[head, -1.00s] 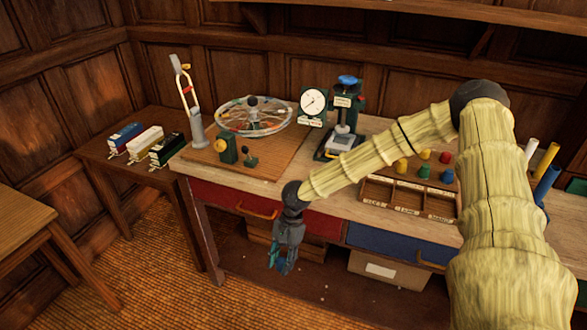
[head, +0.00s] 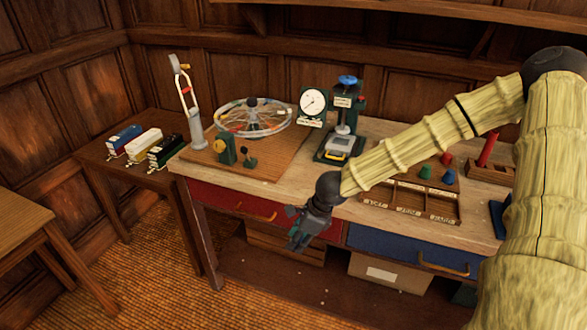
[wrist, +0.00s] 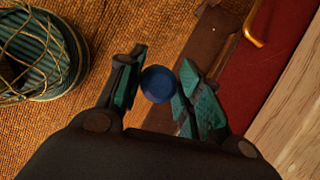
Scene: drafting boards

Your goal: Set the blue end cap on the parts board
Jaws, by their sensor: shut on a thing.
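My gripper (head: 298,242) is shut on a round, dark blue end cap (wrist: 158,84), which shows between the fingertips in the wrist view. In the head view the gripper hangs in front of the bench, by the red drawer, and the cap cannot be made out there. A wooden board with coloured caps (head: 436,167) lies on the bench top at right, behind a divided tray. It looks like the parts board. A red, a green and a blue cap show on it; my arm covers its left part.
A labelled wooden tray (head: 412,212) lies at the bench front. A press (head: 343,125), a dial gauge (head: 312,102) and a wire wheel (head: 253,118) stand further left. A basket (wrist: 38,60) is on the floor in the wrist view. The red drawer (wrist: 285,70) is close to the gripper.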

